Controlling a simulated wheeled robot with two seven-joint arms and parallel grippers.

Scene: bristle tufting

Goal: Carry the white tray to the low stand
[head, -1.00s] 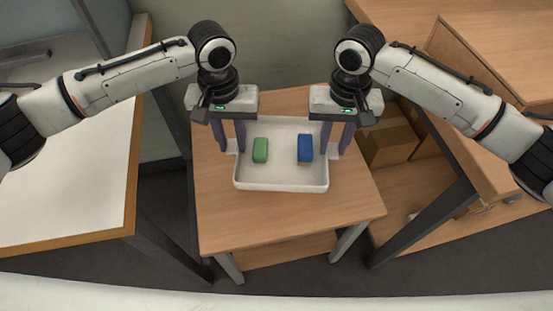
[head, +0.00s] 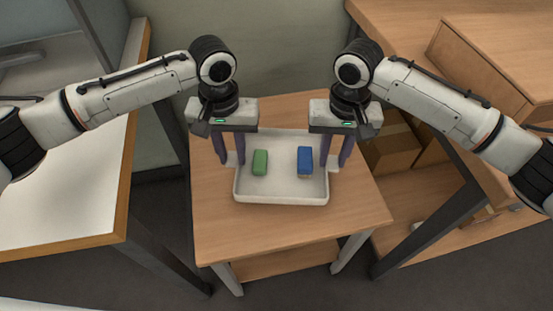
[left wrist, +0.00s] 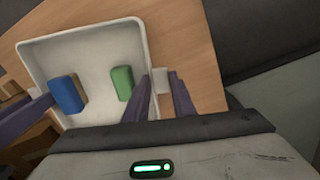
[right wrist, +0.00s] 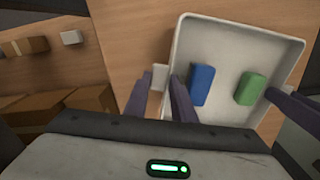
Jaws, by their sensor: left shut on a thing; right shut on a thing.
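The white tray (head: 282,199) is level over the wooden top of the low stand (head: 290,228). I cannot tell whether it rests on the top or hangs just above it. A green block (head: 260,162) lies in its left part and a blue block (head: 305,161) in its right part. My left gripper (head: 231,162) is shut on the tray's left handle, a small white tab (left wrist: 163,80). My right gripper (head: 334,163) is shut on the right handle tab (right wrist: 158,77). The fingers partly hide both handles.
A white-topped table (head: 65,195) with a wooden edge stands at the left. A wooden shelf unit with cardboard boxes (head: 390,152) stands close at the right. The stand's top is bare in front of the tray.

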